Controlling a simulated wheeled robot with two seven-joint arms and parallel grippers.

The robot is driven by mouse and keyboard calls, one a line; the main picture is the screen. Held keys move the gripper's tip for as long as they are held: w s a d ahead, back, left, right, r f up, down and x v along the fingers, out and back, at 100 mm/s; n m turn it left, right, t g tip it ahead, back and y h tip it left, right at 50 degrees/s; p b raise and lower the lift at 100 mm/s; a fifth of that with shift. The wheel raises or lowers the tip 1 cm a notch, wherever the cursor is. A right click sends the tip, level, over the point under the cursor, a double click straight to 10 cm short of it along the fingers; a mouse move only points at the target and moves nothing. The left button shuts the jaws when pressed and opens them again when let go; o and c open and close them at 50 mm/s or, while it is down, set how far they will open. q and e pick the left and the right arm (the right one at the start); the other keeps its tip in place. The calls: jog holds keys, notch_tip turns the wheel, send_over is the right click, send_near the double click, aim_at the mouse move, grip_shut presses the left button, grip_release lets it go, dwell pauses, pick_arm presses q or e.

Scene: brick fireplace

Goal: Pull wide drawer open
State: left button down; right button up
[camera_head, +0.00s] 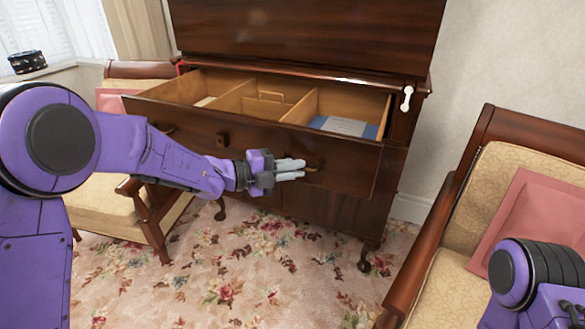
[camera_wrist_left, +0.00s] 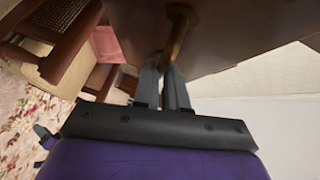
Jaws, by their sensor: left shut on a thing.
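The wide drawer (camera_head: 345,165) of a dark wooden cabinet stands well out from the cabinet in the head view, its inside showing. My left gripper (camera_head: 303,169) is at the right part of the drawer front, shut on a brass handle (camera_head: 316,165). In the left wrist view the fingers (camera_wrist_left: 166,75) close around the handle (camera_wrist_left: 175,35), beside the drawer front (camera_wrist_left: 225,40). A second handle is on the left part of the front, partly hidden by my left arm. My right arm shows at the lower right; its gripper is out of view.
Inside the drawer are wooden dividers and a blue booklet (camera_head: 345,126). An armchair (camera_head: 105,205) stands close on the left, another armchair (camera_head: 470,225) on the right. Flowered carpet (camera_head: 270,265) lies clear in front of the cabinet.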

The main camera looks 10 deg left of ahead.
pick_arm(q)
jog(key=c, duration=1.2)
grip_release()
jog(key=shift+d+f, duration=0.1)
jog(key=v, duration=1)
jog(key=shift+s+a, duration=0.15)
jog(key=shift+a, duration=0.1)
